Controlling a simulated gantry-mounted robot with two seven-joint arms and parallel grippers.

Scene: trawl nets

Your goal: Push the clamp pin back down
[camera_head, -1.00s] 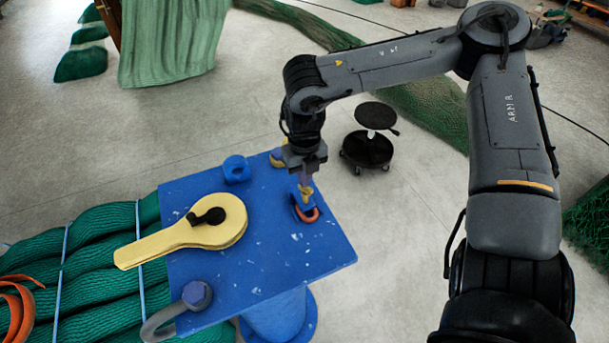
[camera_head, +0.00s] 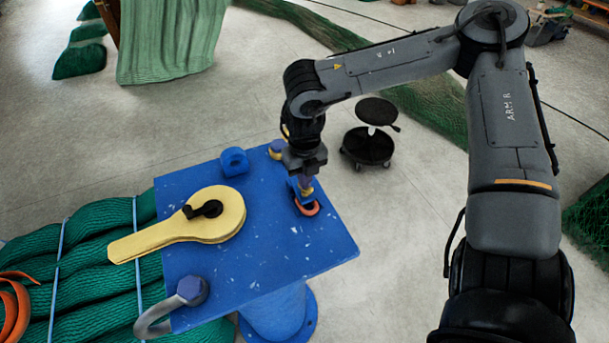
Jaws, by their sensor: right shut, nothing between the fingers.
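The clamp with the pin (camera_head: 307,190) stands near the right edge of the blue table (camera_head: 250,258). It is a small blue block with a brass-coloured pin and an orange ring (camera_head: 310,209) at its foot. My right gripper (camera_head: 306,183) points straight down over the pin, shut, with its fingertips at or just above the pin's top. The gripper hides part of the clamp, and I cannot tell for sure whether it touches the pin. My left gripper is not in view.
A yellow paddle-shaped tool (camera_head: 180,229) with a black knob lies on the table. A blue ring block (camera_head: 234,162), a yellow-topped post (camera_head: 277,149) and a grey shackle (camera_head: 160,311) sit around the edges. Green nets (camera_head: 90,255) lie left; a black stool (camera_head: 368,147) stands behind.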

